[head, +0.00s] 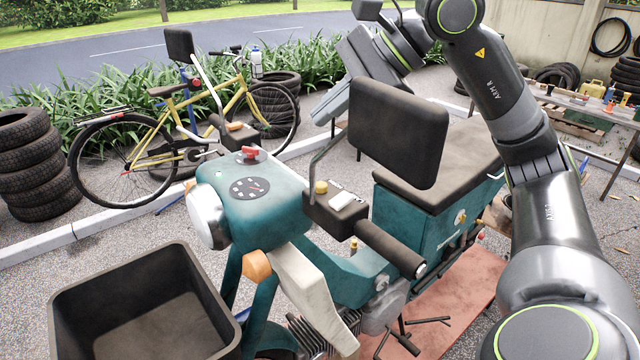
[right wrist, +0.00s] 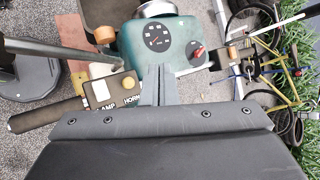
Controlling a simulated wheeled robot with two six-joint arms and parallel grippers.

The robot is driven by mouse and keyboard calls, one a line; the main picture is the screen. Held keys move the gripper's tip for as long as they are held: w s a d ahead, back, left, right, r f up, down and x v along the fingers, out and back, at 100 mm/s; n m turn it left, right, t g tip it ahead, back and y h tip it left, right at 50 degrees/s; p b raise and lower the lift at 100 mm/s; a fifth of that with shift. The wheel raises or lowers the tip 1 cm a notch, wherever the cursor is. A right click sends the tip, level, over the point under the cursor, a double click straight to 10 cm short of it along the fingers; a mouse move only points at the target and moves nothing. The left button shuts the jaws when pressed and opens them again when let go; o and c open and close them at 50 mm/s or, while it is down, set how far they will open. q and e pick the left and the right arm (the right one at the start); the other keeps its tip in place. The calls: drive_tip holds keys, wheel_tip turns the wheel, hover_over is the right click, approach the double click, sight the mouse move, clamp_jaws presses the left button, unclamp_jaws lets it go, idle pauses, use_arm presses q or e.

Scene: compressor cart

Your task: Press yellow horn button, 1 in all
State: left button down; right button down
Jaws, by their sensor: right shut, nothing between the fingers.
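The small yellow horn button (head: 321,187) stands on the dark switch box (head: 338,214) beside the right handlebar grip of the teal scooter. In the right wrist view the yellow button (right wrist: 128,83) sits above the lettering HORN, left of my fingertips. My right gripper (head: 323,114) is shut and empty. It is beyond and above the switch box, pointing down and left, partly hidden by the black mirror. Its closed fingers (right wrist: 158,78) appear over the teal dash in the right wrist view, apart from the button. My left gripper is not in view.
A black mirror (head: 398,132) on a thin stalk rises beside the switch box. A white lamp switch (head: 342,199) is right of the button. The teal dash has a gauge (head: 250,188) and a red knob (head: 250,152). A black basket (head: 140,300) is in front.

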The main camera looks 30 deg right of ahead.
drive_tip(key=shift+f+b, duration=3.55)
drive_tip(key=shift+f, duration=0.65)
drive_tip(key=shift+f, duration=0.1)
drive_tip(key=shift+f+b, duration=0.3)
drive_tip(key=shift+b, duration=0.1)
drive_tip(key=shift+f+b, duration=0.45)
drive_tip(key=shift+r+p, duration=0.75)
drive_tip(key=shift+r, duration=0.15)
drive_tip(key=shift+r, duration=0.1)
wheel_tip(320, 180, up, 5)
drive_tip(key=p, duration=0.4)
